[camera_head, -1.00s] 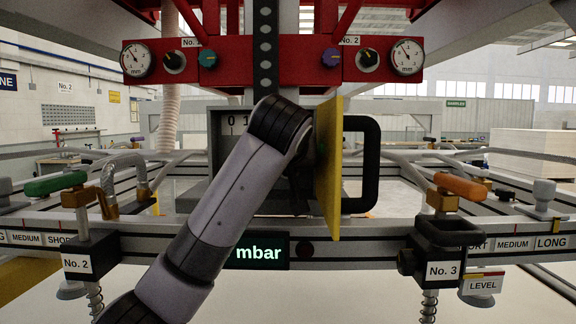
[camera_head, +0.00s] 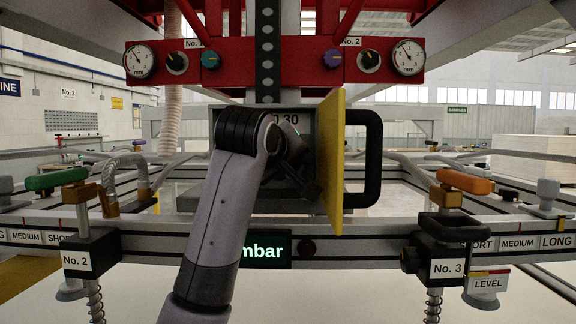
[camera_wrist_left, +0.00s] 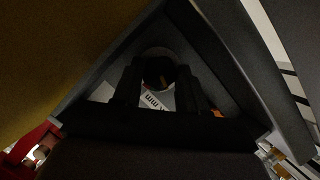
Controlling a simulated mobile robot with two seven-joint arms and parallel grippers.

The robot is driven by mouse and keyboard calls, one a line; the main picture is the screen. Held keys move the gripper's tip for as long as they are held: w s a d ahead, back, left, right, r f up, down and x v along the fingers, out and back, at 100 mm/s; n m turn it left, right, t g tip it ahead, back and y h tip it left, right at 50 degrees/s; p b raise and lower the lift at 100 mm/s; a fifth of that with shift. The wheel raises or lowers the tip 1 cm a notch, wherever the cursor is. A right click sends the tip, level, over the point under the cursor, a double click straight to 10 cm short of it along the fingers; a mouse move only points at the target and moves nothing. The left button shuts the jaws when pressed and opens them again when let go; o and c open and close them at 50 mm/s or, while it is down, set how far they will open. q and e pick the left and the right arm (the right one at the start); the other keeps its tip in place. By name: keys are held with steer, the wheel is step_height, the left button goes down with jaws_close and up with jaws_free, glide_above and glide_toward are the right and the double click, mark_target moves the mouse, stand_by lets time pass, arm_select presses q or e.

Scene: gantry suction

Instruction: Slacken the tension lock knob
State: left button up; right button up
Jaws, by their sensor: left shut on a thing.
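My left gripper (camera_head: 308,185) is at the front of a grey box (camera_head: 225,180) in the middle of the head view, just left of a yellow plate (camera_head: 331,150). In the left wrist view its two dark fingers (camera_wrist_left: 160,88) are closed on a round dark knob (camera_wrist_left: 158,68) with a small orange mark. The view is dim, and I cannot tell for sure that this is the tension lock knob. A pale label with part of some lettering shows below it. In the head view my arm hides the knob. My right gripper is not in view.
A black handle (camera_head: 373,158) stands right of the yellow plate. Above is a red panel (camera_head: 300,62) with gauges and knobs. A grey rail (camera_head: 365,240) crosses in front, with clamp No. 2 (camera_head: 90,255) at left and No. 3 (camera_head: 440,255) at right.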

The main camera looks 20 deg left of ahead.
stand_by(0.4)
arm_select(q)
steer(key=o, duration=0.8)
steer(key=shift+b+v, duration=1)
steer(key=shift+v, duration=2.65)
